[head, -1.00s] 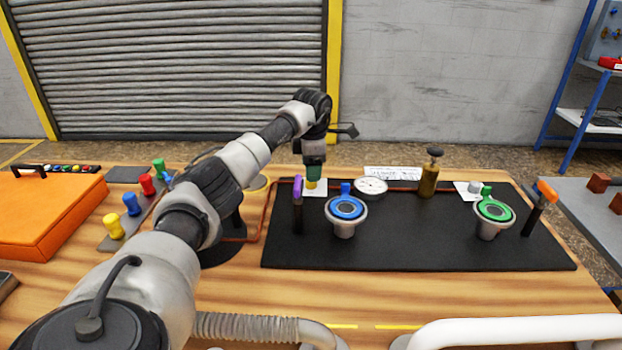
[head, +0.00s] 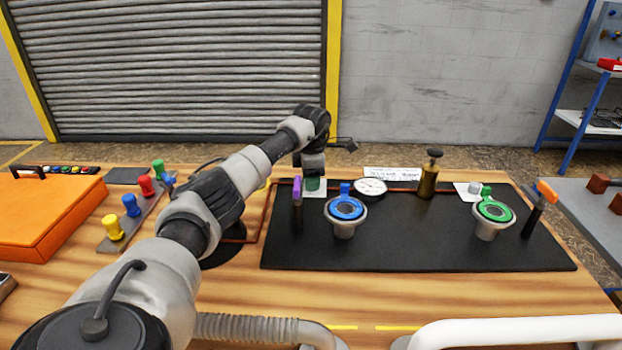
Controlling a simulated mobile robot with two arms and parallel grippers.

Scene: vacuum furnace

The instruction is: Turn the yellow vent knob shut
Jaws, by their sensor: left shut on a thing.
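My left arm reaches from the lower left to the far left part of the black board. Its gripper (head: 312,186) points straight down over a small white card (head: 321,193), at the spot where the yellow vent knob stands. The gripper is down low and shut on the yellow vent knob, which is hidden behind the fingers. I cannot see how far the knob is turned. My right gripper is not in view.
Close by on the black board (head: 410,245) stand a purple-topped lever (head: 297,190), a blue-ringed port (head: 346,208) and a round gauge (head: 370,187). A brass cylinder (head: 428,182), a green-ringed port (head: 493,211) and an orange-handled lever (head: 545,193) stand farther right.

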